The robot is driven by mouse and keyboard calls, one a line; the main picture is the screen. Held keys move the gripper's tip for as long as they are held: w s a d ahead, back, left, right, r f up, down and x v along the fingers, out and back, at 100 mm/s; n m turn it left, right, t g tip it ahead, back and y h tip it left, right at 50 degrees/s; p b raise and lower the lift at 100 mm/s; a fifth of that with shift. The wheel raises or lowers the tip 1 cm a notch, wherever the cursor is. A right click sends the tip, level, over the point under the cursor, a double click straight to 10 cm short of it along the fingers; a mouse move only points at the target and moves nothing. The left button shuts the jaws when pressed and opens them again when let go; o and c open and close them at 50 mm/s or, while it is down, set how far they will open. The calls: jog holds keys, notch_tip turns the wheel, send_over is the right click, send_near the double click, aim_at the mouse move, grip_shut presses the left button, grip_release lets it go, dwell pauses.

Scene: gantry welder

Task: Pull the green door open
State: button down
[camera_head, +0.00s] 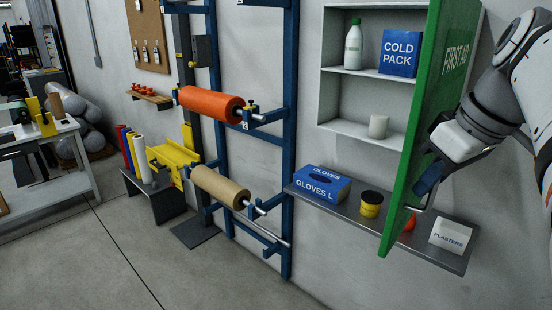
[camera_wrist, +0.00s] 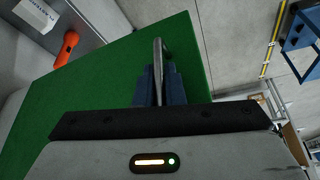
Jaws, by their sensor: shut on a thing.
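The green door (camera_head: 433,110) of the first aid cabinet (camera_head: 345,100) stands open, swung well out from the wall. Its "FIRST AID" lettering faces right. In the wrist view the green door panel (camera_wrist: 90,85) fills much of the picture. My gripper (camera_head: 428,185) is at the lower part of the door's outer face. In the wrist view the blue fingers of my gripper (camera_wrist: 159,85) are shut on the metal door handle (camera_wrist: 158,60). The handle (camera_head: 424,205) also shows in the head view.
A grey shelf (camera_head: 375,217) below the cabinet holds a blue glove box (camera_head: 320,185), a yellow-black tin (camera_head: 371,204), a plasters box (camera_head: 450,236) and an orange item (camera_wrist: 65,48) behind the door. A blue rack (camera_head: 288,140) with rolls stands left. The floor in front is clear.

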dwell(0.3)
jog(key=c, duration=1.6)
grip_release()
jog(key=shift+s+a, duration=0.2)
jog(key=shift+o, duration=0.4)
jog(key=shift+w+d, duration=0.1)
jog(key=v, duration=0.7)
jog(key=shift+r, duration=0.4)
jog(key=shift+s, duration=0.2)
